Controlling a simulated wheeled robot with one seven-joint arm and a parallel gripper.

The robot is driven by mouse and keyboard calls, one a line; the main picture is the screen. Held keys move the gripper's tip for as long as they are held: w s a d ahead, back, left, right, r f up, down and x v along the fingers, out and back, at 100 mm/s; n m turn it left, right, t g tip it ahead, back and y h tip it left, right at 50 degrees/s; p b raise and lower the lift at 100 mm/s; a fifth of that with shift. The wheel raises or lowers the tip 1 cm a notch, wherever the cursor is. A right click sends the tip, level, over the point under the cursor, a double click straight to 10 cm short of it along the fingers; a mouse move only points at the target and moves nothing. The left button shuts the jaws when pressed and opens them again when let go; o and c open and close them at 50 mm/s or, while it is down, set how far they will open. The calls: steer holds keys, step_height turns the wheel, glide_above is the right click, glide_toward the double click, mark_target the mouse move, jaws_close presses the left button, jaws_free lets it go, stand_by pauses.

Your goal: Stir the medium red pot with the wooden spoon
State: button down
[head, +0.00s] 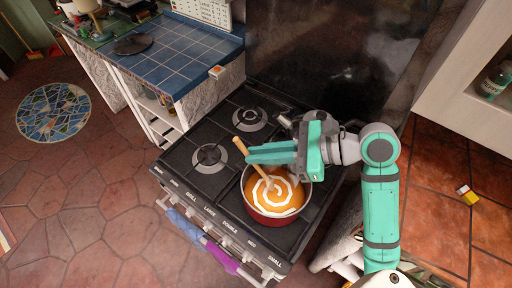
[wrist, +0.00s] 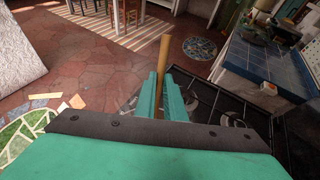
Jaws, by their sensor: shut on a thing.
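The red pot (head: 278,222) stands on the front right burner of the black stove and holds orange soup with a white swirl. The wooden spoon (head: 241,147) stands tilted in the pot, its lower end in the soup and its handle leaning up to the left. My gripper (head: 252,155) is above the pot, its fingers pointing left and shut on the spoon handle. In the wrist view the handle (wrist: 163,55) rises from between the teal fingers (wrist: 163,98). The pot is not visible in the wrist view.
The stove top (head: 180,178) has free burners left of and behind the pot. A blue tiled counter (head: 185,62) lies to the back left, with a small orange-and-white item (head: 216,72) at its edge. Towels (head: 186,224) hang on the stove's front rail.

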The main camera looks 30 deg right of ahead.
steer(key=shift+s+d+f, duration=0.15)
steer(key=shift+d+f, duration=0.05)
steer(key=shift+f, duration=0.45)
steer(key=shift+s+d+f, duration=0.2)
steer(key=shift+f, duration=0.45)
steer(key=shift+s+d+f, duration=0.15)
steer(key=shift+d+f, duration=0.05)
steer(key=shift+f, duration=0.45)
